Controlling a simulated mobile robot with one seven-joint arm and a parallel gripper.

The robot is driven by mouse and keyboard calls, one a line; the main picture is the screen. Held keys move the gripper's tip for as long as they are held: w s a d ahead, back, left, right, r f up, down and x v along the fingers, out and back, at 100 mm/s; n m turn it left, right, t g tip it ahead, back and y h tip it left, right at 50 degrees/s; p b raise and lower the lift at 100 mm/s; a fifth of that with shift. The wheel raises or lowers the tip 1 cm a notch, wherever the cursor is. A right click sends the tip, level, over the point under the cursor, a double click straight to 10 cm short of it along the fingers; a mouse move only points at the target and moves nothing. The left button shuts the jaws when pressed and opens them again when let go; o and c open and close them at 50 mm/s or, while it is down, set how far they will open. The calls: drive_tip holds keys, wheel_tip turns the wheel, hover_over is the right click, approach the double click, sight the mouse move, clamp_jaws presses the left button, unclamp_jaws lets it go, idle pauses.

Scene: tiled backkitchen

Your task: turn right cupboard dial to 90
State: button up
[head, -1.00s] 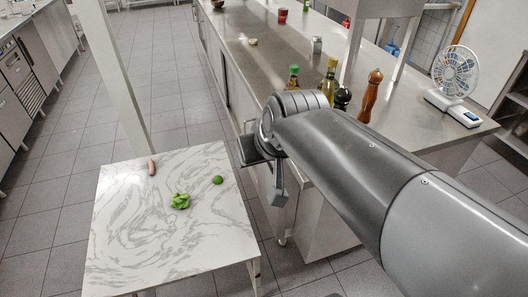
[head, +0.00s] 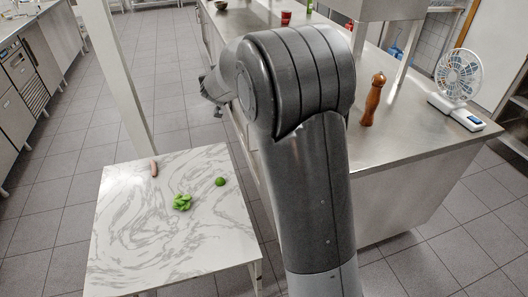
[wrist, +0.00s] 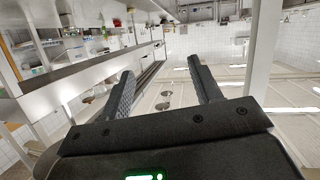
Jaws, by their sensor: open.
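I cannot make out a cupboard dial in either view. Steel cabinets (head: 22,72) with a vented front panel (head: 34,96) stand along the far left of the head view; any dial there is too small to tell. My gripper (head: 210,92) is partly hidden behind my arm at the left side of the steel counter. In the wrist view my gripper (wrist: 162,75) shows two dark fingers spread apart with nothing between them.
A marble-topped table (head: 130,240) carries green leaves (head: 182,203), a lime (head: 220,181) and a sausage-like item (head: 154,168). The steel counter (head: 420,137) holds a pepper mill (head: 372,98) and a fan (head: 459,80). A white post (head: 112,75) stands left. The tiled aisle (head: 165,95) is clear.

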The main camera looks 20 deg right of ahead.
drive_tip(key=w+d+f+m+g+h, duration=0.15)
drive_tip(key=w+f+h, duration=0.3)
drive_tip(key=f, duration=0.45)
drive_tip(key=w+d+f+m+g+h, duration=0.1)
drive_tip(key=w+d+f+h, duration=0.3)
drive_tip(key=f, duration=0.5)
drive_tip(key=s+f+g+h, duration=0.4)
drive_tip(key=s+f, duration=0.2)
drive_tip(key=f, duration=0.5)
drive_tip(key=s+f+g+h, duration=0.4)
drive_tip(key=s+f+h, duration=0.1)
drive_tip(key=f, duration=0.6)
drive_tip(key=x, duration=1)
drive_tip(key=shift+r+m, duration=0.2)
drive_tip(key=shift+m, duration=0.25)
drive_tip(key=shift+c, duration=0.4)
drive_tip(key=c, duration=0.9)
